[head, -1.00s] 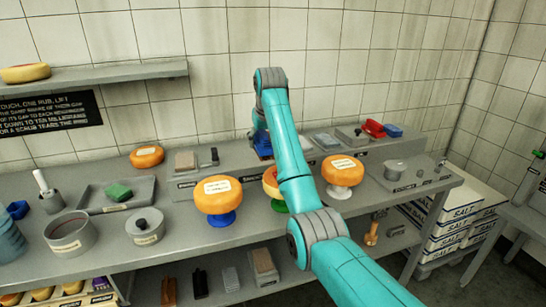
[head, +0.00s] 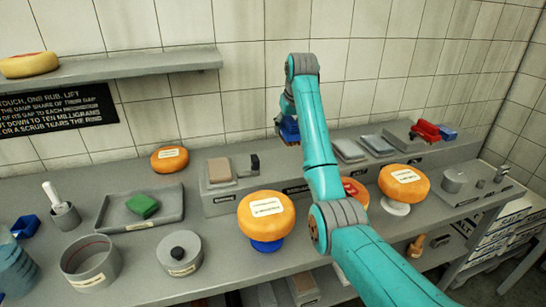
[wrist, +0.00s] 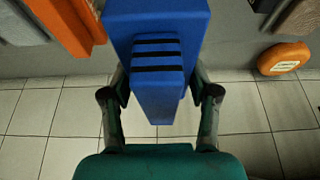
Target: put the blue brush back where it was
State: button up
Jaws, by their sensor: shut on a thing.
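The blue brush (wrist: 157,25) fills the top middle of the wrist view, with dark stripes across its narrower part. My gripper (wrist: 160,88) is shut on it, one finger on each side. In the head view the brush (head: 289,130) is partly hidden by my arm and appears above the raised grey ledge (head: 240,202) at the back of the bench. A red brush (head: 428,129) and another blue piece (head: 447,132) sit at the ledge's right end.
Orange cheese wheels stand in front of the ledge, one on a blue stand (head: 266,244) and one on a white stand (head: 397,208). Grey slabs (head: 348,150) and a tan block (head: 220,169) rest on the ledge.

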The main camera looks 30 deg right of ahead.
jog(key=shift+w+f, duration=0.15)
jog(key=shift+w, duration=0.1)
jog(key=shift+f, duration=0.4)
notch_tip(320, 180, down, 9)
jog(key=shift+r, duration=0.1)
jog(key=shift+f, duration=0.2)
jog(key=o, duration=1.1)
